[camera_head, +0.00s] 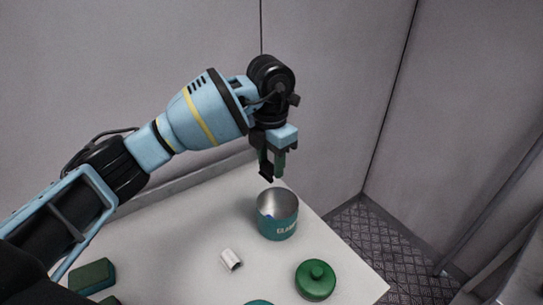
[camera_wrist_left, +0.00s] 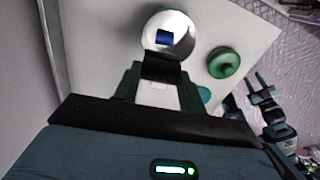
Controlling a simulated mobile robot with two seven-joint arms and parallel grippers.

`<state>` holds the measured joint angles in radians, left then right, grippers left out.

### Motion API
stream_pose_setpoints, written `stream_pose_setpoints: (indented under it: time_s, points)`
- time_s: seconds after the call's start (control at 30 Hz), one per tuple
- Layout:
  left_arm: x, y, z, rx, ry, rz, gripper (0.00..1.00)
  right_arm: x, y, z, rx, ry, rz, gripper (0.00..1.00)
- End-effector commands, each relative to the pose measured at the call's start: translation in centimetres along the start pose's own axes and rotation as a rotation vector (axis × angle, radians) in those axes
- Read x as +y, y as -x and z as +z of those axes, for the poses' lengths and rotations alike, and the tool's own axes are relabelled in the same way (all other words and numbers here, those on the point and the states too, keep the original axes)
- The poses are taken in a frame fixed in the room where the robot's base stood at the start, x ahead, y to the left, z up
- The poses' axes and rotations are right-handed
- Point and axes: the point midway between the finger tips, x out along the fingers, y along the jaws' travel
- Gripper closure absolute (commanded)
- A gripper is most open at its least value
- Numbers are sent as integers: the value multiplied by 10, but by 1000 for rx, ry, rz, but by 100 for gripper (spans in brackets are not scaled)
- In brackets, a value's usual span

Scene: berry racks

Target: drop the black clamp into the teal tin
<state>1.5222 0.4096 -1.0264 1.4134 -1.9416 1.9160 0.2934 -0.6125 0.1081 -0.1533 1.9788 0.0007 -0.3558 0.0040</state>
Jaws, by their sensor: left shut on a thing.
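The teal tin (camera_head: 277,229) stands upright and open on the white table, with a small blue thing inside; in the left wrist view its open mouth (camera_wrist_left: 150,26) is just beyond the fingers. My left gripper (camera_head: 272,168) hangs above the tin's back rim, pointing down. It is shut on the black clamp (camera_head: 265,170), which also shows between the fingers in the left wrist view (camera_wrist_left: 160,68). The clamp is above the tin, apart from it. My right gripper (camera_wrist_left: 257,82) shows small at the right of the left wrist view, its fingers apart and empty.
A green round lid with a knob (camera_head: 316,281) lies right of the tin on the white table (camera_head: 190,225). A small white piece (camera_head: 231,260) lies in front of the tin. A green block (camera_head: 92,276) sits at the left. Grey walls stand behind.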

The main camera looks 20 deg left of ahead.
Motion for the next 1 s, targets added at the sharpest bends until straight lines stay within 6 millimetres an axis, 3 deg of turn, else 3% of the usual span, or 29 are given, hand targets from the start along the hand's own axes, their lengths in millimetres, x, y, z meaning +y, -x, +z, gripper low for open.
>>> stream_pose_setpoints:
  time_s: [0.03,0.3,0.7,0.73,0.9,1.0]
  points:
    - [0,-11,0,6,0,-4,80,0,-1,7,-12,-1,-1,60]
    - [0,-40,0,5,0,-4,80,-1,-5,28,-48,-2,-5,60]
    - [0,-44,0,-1,0,0,80,0,-7,23,-37,2,-5,60]
    - [0,-44,0,-1,0,0,57,0,-7,22,-36,2,-5,60]
    - [0,-44,0,0,0,0,35,0,-7,22,-36,2,-5,60]
    - [0,-44,0,0,0,0,34,0,-7,23,-37,1,-5,60]
